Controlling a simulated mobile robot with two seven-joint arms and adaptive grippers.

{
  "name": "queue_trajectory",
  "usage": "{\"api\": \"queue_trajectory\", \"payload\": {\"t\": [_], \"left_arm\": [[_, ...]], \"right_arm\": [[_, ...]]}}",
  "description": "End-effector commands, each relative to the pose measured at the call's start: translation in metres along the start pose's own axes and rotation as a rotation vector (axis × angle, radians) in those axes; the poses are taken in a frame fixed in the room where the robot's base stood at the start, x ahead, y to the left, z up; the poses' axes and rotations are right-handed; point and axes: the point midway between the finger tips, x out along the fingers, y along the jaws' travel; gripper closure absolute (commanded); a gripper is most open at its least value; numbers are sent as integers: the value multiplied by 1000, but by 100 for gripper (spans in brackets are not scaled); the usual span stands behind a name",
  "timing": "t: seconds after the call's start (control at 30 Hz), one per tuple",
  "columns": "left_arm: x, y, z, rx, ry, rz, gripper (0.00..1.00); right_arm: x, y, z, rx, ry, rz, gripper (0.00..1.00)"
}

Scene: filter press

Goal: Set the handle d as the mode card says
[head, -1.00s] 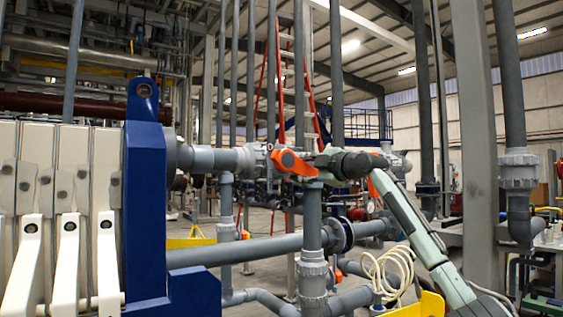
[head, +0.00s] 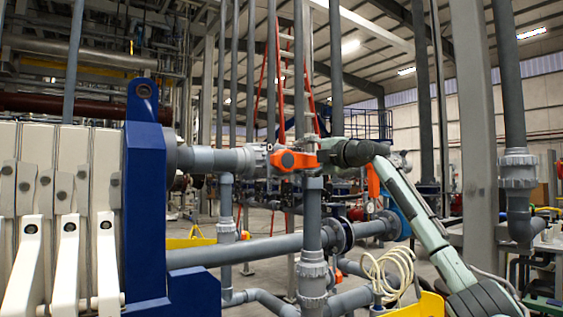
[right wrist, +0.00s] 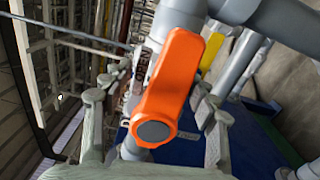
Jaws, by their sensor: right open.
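An orange valve handle (head: 293,160) sits on the grey pipe just right of the blue press frame in the head view. It lies nearly level there. It also fills the middle of the right wrist view (right wrist: 168,88), with a dark round cap at its lower end. My right gripper (head: 322,153) is at the handle's right end. In the right wrist view its open fingers (right wrist: 152,100) stand on either side of the handle, with gaps visible. A second orange handle (head: 373,180) hangs behind my right arm. My left gripper is not in view.
The blue press frame (head: 145,200) and white filter plates (head: 70,170) stand at left. A vertical grey pipe (head: 312,235) runs below the handle. A coiled cream hose (head: 392,270) and a grey column (head: 475,130) are at right.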

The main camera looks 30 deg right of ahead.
Motion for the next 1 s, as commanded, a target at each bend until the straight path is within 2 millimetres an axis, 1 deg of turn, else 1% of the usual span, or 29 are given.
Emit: {"api": "queue_trajectory", "payload": {"t": [0.17,0.27,0.5,0.63,0.73,1.0], "left_arm": [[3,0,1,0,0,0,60],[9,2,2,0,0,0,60],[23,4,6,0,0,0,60],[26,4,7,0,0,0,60],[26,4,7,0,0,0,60],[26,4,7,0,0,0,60]], "right_arm": [[-2,-4,-1,0,1,-4,41],[-13,-6,-1,-1,1,-5,41],[-50,-7,-1,-1,1,-7,41],[-64,-5,-1,0,2,-7,41],[-68,-5,-1,2,3,-8,41],[-68,-4,-1,2,3,-9,41]]}}
